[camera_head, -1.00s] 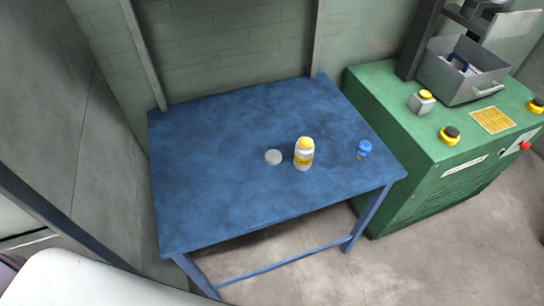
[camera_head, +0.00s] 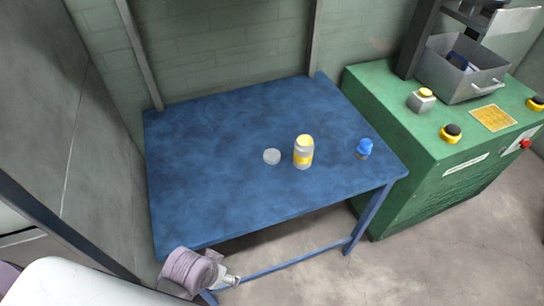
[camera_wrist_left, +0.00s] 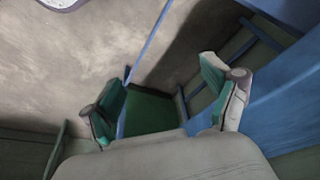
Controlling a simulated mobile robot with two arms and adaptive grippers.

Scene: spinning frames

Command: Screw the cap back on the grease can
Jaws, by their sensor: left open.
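On the blue table (camera_head: 210,190) stands an upright whitish can or bottle with a yellow band and yellow top (camera_head: 303,152). A pale round disc (camera_head: 272,157), perhaps the cap, lies flat just left of it, apart from it. A small blue-topped item (camera_head: 364,148) stands to the right near the table edge. My left gripper (camera_head: 230,281) is low at the front edge of the table, far from these things. In the left wrist view its two fingers (camera_wrist_left: 165,85) are spread and empty, with floor and table frame beyond. My right gripper is not seen.
A green machine cabinet (camera_head: 420,170) stands right of the table, with a grey metal bin (camera_head: 465,75) and several knobs on top. A wall and upright posts bound the back. The left half of the tabletop is clear.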

